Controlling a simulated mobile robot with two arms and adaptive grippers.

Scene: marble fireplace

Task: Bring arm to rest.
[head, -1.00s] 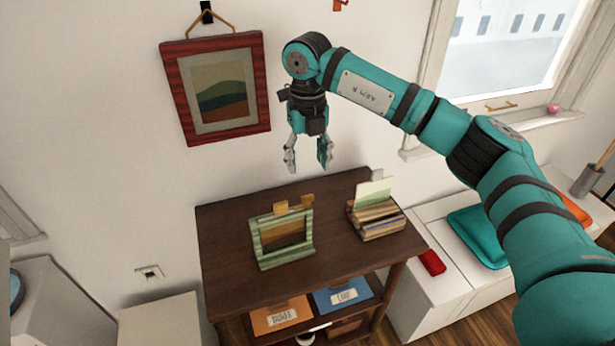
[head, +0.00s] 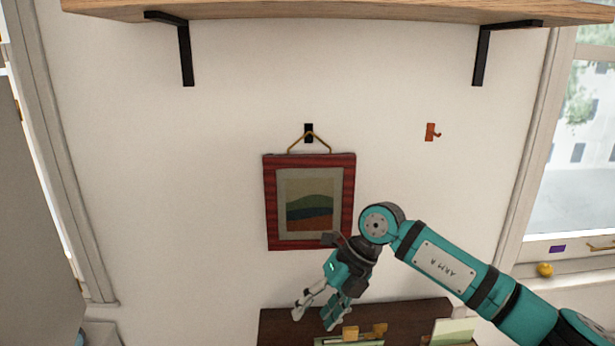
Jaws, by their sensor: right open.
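My right arm (head: 444,268) comes in from the lower right. My right gripper (head: 314,318) is open and empty, its two fingers pointing down and to the left. In the picture it hangs just below the red-framed picture (head: 269,205), with its fingertips in front of the dark cabinet top (head: 281,318). I see no contact with either. My left gripper is out of view.
The picture hangs by a cord from a black hook (head: 308,131). An orange hook (head: 430,132) is on the wall to the right. A wooden shelf (head: 330,10) crosses the top. A green frame (head: 349,342) and a card (head: 453,331) stand on the cabinet.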

